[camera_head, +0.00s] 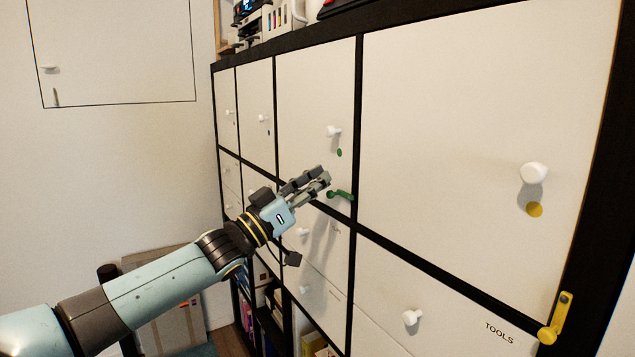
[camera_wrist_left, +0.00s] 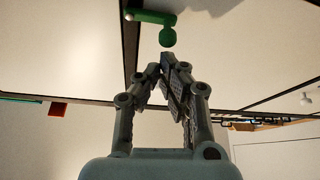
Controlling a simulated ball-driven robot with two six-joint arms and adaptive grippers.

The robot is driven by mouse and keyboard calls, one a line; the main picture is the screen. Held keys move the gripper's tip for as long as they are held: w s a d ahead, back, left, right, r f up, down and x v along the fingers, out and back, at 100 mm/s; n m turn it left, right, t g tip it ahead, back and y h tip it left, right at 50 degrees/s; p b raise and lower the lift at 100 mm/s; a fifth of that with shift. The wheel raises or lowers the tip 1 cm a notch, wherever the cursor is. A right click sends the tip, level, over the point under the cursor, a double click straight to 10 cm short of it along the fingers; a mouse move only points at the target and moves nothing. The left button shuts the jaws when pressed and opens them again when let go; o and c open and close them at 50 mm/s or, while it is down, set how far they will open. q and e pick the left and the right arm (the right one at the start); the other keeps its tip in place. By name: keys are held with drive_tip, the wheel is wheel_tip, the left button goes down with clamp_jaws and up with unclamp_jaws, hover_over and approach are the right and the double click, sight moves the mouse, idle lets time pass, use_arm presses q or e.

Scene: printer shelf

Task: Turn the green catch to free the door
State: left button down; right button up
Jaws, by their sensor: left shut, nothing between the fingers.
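The door has a white knob (camera_head: 334,131) and a green dot (camera_head: 339,153). My left gripper (camera_head: 323,177) is shut and empty, its fingertips just above and left of the catch. In the left wrist view the green catch (camera_wrist_left: 150,16) shows beyond the shut fingertips (camera_wrist_left: 166,60), with its round end nearest them. I cannot tell whether they touch. My right gripper is not in view.
A larger white door (camera_head: 450,120) to the right has a yellow dot (camera_head: 535,209) and a yellow catch (camera_head: 555,318). A drawer labelled TOOLS (camera_head: 499,333) and several white knobs are below. A cardboard box (camera_head: 170,318) stands behind my left arm.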

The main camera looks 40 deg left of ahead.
use_arm(q)
drive_tip(key=shift+f, duration=0.2)
idle(0.3)
drive_tip(key=shift+w+a+f+n+y+p, duration=0.1)
drive_tip(key=shift+f+n+y+p, duration=0.1)
drive_tip(key=shift+n+y+p, duration=0.55)
drive_tip(key=shift+a+f+n+y+p, duration=0.15)
drive_tip(key=shift+n+y, duration=0.2)
drive_tip(key=shift+n, duration=0.8)
drive_tip(key=f+n+y+p, duration=0.1)
drive_tip(key=n, duration=0.3)
drive_tip(key=f+n+g+y+p, duration=0.1)
drive_tip(key=f+n+y, duration=0.1)
drive_tip(key=n, duration=0.2)
drive_tip(key=d+f+n+g+y+p, duration=0.1)
drive_tip(key=f+n+y, duration=0.1)
drive_tip(key=n, duration=0.2)
drive_tip(key=shift+n, duration=0.3)
drive_tip(key=shift+s+f, duration=0.1)
drive_tip(key=shift+s, duration=0.1)
idle(0.9)
